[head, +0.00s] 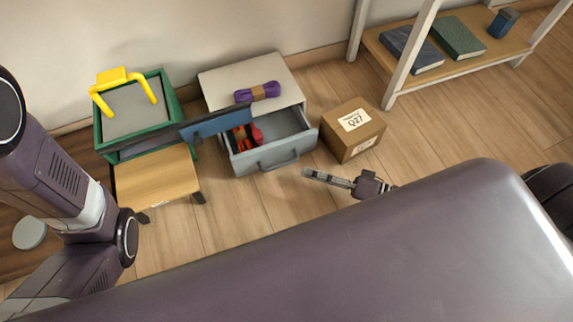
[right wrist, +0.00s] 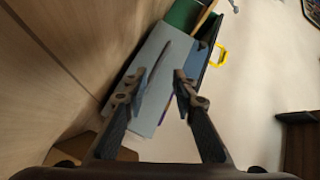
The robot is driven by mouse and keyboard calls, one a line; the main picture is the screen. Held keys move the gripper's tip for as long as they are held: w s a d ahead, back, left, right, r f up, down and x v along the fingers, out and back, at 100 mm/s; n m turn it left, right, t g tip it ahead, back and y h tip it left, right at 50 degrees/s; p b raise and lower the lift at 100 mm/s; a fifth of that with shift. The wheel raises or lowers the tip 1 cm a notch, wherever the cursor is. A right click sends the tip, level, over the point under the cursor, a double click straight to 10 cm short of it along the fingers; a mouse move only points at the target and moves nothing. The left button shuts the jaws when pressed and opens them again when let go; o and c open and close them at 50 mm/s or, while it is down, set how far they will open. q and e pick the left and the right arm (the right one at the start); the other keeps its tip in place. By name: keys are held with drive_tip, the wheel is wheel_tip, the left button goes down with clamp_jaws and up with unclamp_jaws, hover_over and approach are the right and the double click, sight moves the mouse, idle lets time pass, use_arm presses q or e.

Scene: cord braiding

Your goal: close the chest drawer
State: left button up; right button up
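The chest (head: 225,80) stands against the wall in the head view, with a pale top. Its grey-blue drawer (head: 250,163) is pulled out toward me, and red items (head: 245,137) lie inside at the left. A bar handle (head: 278,164) is on the drawer front. My right gripper (head: 306,172) is just right of and in front of the drawer front, pointing left, apart from it. In the right wrist view its two fingers (right wrist: 160,78) are spread with nothing between them; a grey-blue surface shows beyond. My left arm is at the left; its gripper is not visible.
A cardboard box (head: 363,143) sits right of the drawer. A green crate (head: 172,97) with a yellow handle and a small wooden table (head: 157,178) stand left. A purple cord bundle (head: 258,92) lies on the chest. A shelf (head: 400,75) stands farther right.

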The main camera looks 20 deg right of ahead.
drive_tip(key=m, duration=0.6)
drive_tip(key=shift+w+a+f, duration=0.1)
drive_tip(key=shift+w+a, duration=0.1)
drive_tip(key=b+x, duration=0.4)
drive_tip(key=x, duration=0.2)
drive_tip(key=shift+w+a+f, duration=0.1)
drive_tip(key=shift+a+f, duration=0.05)
drive_tip(key=shift+w+a+b, duration=0.35)
drive_tip(key=shift+w+a, duration=0.1)
drive_tip(key=shift+a, duration=0.05)
drive_tip(key=shift+c, duration=0.2)
clamp_jaws()
